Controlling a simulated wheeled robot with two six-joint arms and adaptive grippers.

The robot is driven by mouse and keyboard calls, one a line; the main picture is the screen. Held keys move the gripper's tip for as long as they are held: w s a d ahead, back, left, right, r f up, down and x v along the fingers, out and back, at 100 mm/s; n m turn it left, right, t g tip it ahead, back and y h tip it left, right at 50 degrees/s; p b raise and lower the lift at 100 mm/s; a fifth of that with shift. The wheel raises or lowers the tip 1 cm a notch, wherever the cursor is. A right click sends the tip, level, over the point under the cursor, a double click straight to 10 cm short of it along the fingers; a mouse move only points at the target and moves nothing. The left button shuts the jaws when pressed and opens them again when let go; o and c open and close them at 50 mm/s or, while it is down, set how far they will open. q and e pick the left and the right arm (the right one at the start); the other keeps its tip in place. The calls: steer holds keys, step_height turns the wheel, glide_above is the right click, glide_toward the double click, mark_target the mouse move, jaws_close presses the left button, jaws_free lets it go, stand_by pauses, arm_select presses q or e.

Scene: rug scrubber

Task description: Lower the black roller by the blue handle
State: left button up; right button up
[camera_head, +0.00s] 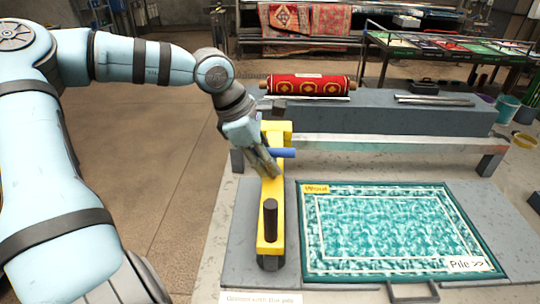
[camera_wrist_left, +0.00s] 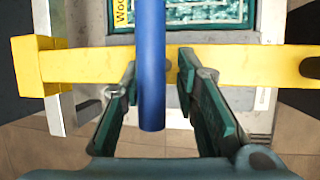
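A yellow bar (camera_head: 268,190) runs front to back along the left side of the teal rug and crosses the left wrist view (camera_wrist_left: 230,66). A short blue handle (camera_head: 284,153) sticks out from it to the right; it also shows large in the left wrist view (camera_wrist_left: 152,70). A dark cylinder (camera_head: 270,220) stands upright near the bar's front end, with a black rounded part (camera_head: 270,263) below. I cannot tell which is the roller. My left gripper (camera_head: 270,164) is open, with its fingers (camera_wrist_left: 165,100) on either side of the handle and visible gaps. My right gripper is not in view.
The teal rug (camera_head: 400,232) lies flat on a grey platform right of the bar. Behind it is a grey bench (camera_head: 400,117) with a rolled red rug (camera_head: 308,85) and metal rods (camera_head: 434,100). Buckets (camera_head: 507,108) stand at the right. Floor at the left is clear.

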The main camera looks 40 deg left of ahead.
arm_select(q)
steer(key=shift+o, duration=1)
steer(key=shift+w+a, duration=0.1)
steer(key=shift+r, duration=0.35)
steer(key=v, duration=1.1)
steer(key=shift+s, duration=0.25)
steer(key=shift+a+r, duration=0.1)
